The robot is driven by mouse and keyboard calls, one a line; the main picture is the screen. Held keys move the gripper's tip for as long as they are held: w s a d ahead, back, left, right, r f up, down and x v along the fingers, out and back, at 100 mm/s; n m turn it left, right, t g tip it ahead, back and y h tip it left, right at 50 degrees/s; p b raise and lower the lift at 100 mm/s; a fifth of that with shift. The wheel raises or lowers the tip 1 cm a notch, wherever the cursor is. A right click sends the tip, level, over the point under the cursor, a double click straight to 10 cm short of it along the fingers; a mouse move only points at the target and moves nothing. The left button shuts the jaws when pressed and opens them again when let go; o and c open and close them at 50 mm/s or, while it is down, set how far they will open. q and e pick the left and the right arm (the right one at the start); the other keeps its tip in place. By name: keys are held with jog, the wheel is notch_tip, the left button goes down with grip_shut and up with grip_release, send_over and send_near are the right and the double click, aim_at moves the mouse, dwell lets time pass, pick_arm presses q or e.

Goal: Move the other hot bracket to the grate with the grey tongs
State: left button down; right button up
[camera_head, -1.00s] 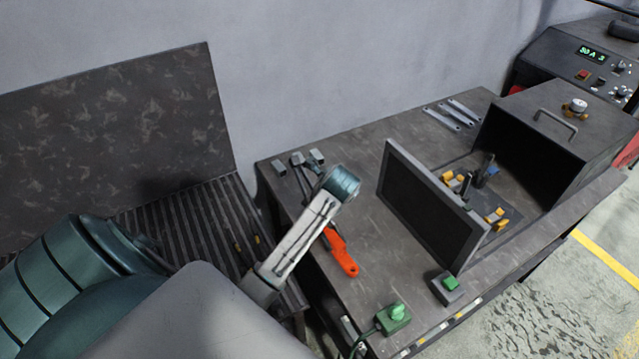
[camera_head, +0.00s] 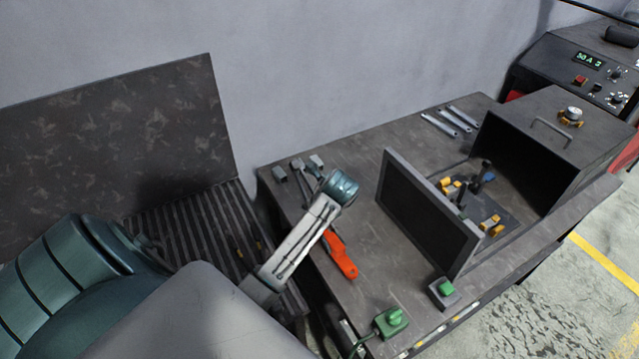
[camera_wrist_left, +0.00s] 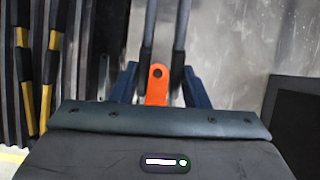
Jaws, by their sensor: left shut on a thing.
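In the left wrist view my left gripper (camera_wrist_left: 159,80) is shut on the grey tongs (camera_wrist_left: 148,45), whose two grey arms run up from between its blue fingers. In the head view the far end of the tongs (camera_head: 305,180) shows over the bench's back left corner, beside small grey brackets (camera_head: 279,173) and (camera_head: 316,161). I cannot tell which is hot, or whether the tongs touch one. My pale forearm hides the left gripper there. The slatted grate (camera_head: 195,225) lies left of the bench. My right gripper is not in view.
A dark upright panel (camera_head: 425,215) and an open box (camera_head: 560,140) stand to the right. Green buttons (camera_head: 392,318) sit at the front edge. Spanners (camera_head: 447,121) lie at the back.

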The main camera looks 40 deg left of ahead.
pick_arm(q)
jog(key=shift+r+p, duration=0.5)
jog(key=shift+p, duration=0.1)
notch_tip(320, 180, up, 9)
jog(key=p, duration=0.1)
dwell(0.7)
jog(key=shift+s, duration=0.1)
